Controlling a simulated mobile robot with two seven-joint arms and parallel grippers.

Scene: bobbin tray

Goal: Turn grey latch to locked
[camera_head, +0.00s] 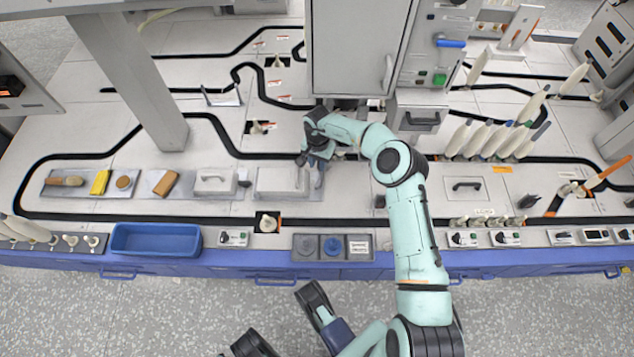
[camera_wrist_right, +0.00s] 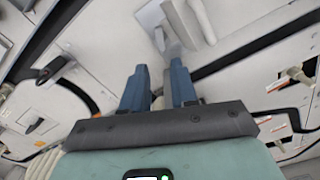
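My right gripper (camera_head: 314,172) reaches down at the right end of a light grey box-like fixture (camera_head: 280,181) on the bench. In the right wrist view its two blue-grey fingers (camera_wrist_right: 158,88) stand apart. A grey bar-like part (camera_wrist_right: 172,42), possibly the grey latch, lies just beyond the fingertips, roughly in line with the gap. I cannot tell whether it touches a finger. Its marks and locked or unlocked position cannot be read. The gripper hides part of the fixture in the head view.
A grey cabinet (camera_head: 358,45) stands just behind the right arm. A grey lid with a handle (camera_head: 213,181) lies left of the fixture. A blue bin (camera_head: 155,240) sits at the front edge. Several pale bobbins (camera_head: 492,140) stand to the right.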

